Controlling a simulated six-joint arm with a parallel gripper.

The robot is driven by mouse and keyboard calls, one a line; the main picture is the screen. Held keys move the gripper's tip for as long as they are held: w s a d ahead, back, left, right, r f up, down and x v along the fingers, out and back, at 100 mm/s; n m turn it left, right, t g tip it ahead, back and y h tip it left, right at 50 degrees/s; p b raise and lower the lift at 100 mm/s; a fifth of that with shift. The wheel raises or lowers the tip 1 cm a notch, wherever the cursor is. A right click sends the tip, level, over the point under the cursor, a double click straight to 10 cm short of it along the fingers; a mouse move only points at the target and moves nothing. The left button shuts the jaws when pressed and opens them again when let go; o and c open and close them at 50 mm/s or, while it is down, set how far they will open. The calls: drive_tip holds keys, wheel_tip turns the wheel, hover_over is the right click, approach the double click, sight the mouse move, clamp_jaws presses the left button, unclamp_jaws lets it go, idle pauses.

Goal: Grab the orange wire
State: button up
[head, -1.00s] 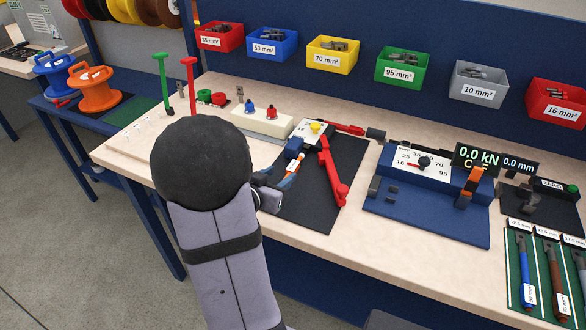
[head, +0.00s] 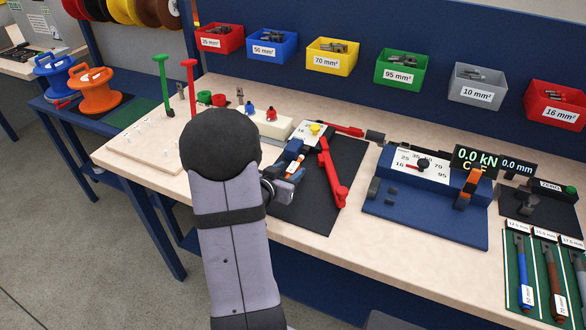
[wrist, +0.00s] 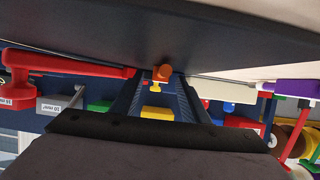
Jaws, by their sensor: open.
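The orange wire shows in the wrist view as a short orange end (wrist: 162,72) between the tips of my gripper (wrist: 160,88). The gripper is open, with one dark blue finger on each side of the wire. In the head view a small orange piece (head: 297,159) shows among the dark blue parts at the end of my arm, over the black mat (head: 345,160). Most of the wire is hidden by my arm and fingers. I cannot tell whether either finger touches it.
A red-handled tool (head: 332,175) lies on the mat just right of my gripper. A blue press fixture (head: 425,210) stands farther right. A cream block (head: 262,125) with coloured knobs stands behind. Coloured bins (head: 332,55) hang on the back panel. Bare table lies in front.

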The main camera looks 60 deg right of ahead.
drive_tip(key=shift+d+f, duration=0.2)
drive_tip(key=shift+d, duration=0.25)
clamp_jaws()
drive_tip(key=shift+r, duration=0.1)
